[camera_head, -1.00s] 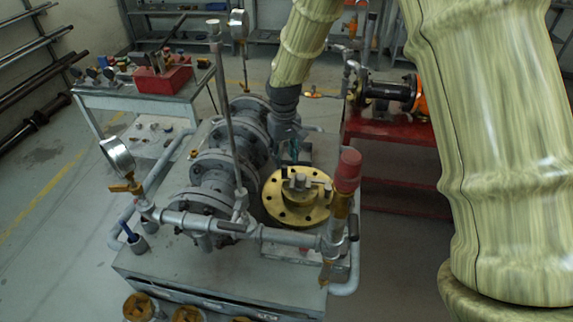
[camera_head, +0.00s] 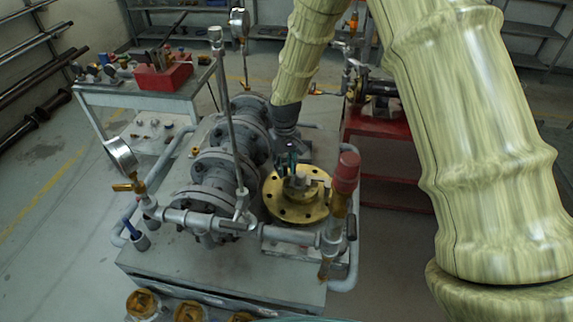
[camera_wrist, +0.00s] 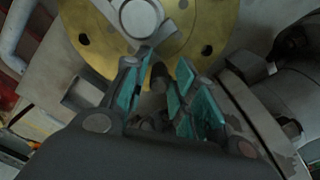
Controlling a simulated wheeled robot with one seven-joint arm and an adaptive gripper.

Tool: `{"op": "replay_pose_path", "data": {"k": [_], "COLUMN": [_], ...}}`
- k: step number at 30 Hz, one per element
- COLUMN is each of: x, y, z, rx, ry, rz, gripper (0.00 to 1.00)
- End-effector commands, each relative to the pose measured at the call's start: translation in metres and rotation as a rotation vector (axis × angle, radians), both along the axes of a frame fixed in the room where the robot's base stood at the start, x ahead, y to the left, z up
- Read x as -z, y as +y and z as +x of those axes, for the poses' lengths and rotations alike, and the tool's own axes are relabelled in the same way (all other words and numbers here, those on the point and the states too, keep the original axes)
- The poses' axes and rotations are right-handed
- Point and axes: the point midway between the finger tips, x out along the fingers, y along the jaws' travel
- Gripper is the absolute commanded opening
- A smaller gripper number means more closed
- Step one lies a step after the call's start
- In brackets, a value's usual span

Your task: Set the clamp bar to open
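The round brass flange (camera_head: 287,211) with bolt holes lies on the bench, and its gold face fills the top of the wrist view (camera_wrist: 92,62). A grey metal piece (camera_head: 300,182) sits on its middle and looks like the clamp bar. In the wrist view this grey piece (camera_wrist: 138,16) has a rounded end and is cut off by the top edge. My gripper (camera_head: 288,158) is at the flange's far side, close to the grey piece. Its teal-padded fingers (camera_wrist: 165,64) stand apart, with a dark stub showing between them. I cannot tell whether a finger touches the grey piece.
Grey flanged pipework (camera_head: 212,165) runs left of the flange. A thin upright rod (camera_head: 229,110), a pressure gauge (camera_head: 121,156) and a red-capped post (camera_head: 346,175) stand around it. A red stand (camera_head: 385,128) is behind right. Open floor lies left.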

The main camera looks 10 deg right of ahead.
Motion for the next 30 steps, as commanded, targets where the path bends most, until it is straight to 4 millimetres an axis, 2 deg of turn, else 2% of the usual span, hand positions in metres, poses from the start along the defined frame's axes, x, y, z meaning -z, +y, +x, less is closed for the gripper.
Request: {"op": "replay_pose_path", "data": {"k": [1, 3, 7, 8, 12, 17, 23, 30], "x": [0.0, 0.0, 0.0, 0.0, 0.0, 0.0, 0.0, 0.001], "y": [0.0, 0.0, 0.0, -0.008, -0.002, -0.005, -0.015, -0.037], "z": [0.0, 0.0, 0.0, 0.0, 0.0, 0.005, 0.018, 0.039], "rx": [0.0, 0.0, 0.0, 0.003, 0.006, 0.044, 0.156, 0.367], "ry": [0.0, 0.0, 0.0, 0.0, 0.001, 0.001, 0.0, 0.001], "rz": [0.0, 0.0, 0.0, 0.001, -0.001, -0.001, -0.001, -0.001], "gripper": [0.12, 0.0, 0.0, 0.0, 0.0, 0.0, 0.0, 0.0]}}
